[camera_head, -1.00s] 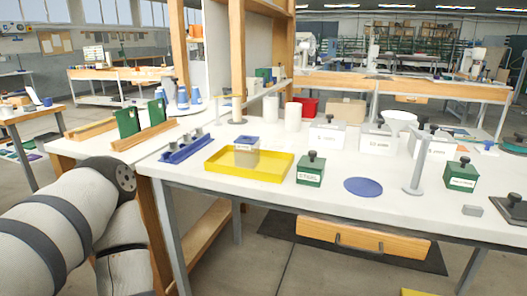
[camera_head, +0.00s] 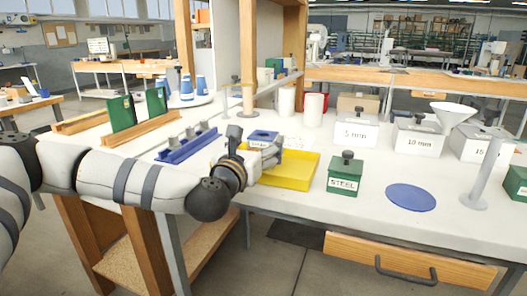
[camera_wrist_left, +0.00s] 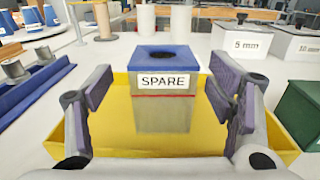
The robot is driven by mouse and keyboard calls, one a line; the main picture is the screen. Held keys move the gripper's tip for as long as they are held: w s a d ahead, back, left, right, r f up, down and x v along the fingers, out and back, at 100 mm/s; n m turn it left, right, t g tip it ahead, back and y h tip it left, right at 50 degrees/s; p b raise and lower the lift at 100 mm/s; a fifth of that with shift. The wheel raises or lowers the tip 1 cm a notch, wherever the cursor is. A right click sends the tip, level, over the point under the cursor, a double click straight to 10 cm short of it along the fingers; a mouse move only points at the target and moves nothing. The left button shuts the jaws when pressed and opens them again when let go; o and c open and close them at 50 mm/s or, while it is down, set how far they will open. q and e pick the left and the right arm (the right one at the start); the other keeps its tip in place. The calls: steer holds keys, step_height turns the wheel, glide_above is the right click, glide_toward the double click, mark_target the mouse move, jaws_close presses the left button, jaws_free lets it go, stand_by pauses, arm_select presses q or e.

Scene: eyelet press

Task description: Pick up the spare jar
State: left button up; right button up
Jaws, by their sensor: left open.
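The spare jar (camera_wrist_left: 162,107) has a blue top with a dark round opening and a white label reading SPARE. It stands upright in the yellow tray (camera_wrist_left: 60,140). In the head view only the blue top (camera_head: 263,136) and part of the label show, with my left gripper (camera_head: 262,157) in front. In the left wrist view, my left gripper (camera_wrist_left: 163,92) is open, with one finger pad on each side of the jar and visible gaps. The jar appears a little beyond the fingers. My right gripper is not in view.
A green STEEL box (camera_head: 345,175) stands right of the tray, with a blue disc (camera_head: 411,197) beyond it. A blue rack with grey pegs (camera_head: 187,144) lies to the left. White labelled boxes (camera_head: 357,132) and white cylinders (camera_head: 286,101) stand behind.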

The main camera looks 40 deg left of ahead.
mark_target(263, 134)
arm_select(q)
steer(key=x, duration=0.3)
steer(key=shift+w+r, duration=0.1)
steer(key=shift+w, duration=0.3)
steer(key=c, duration=1.2)
steer(key=shift+c, duration=0.2)
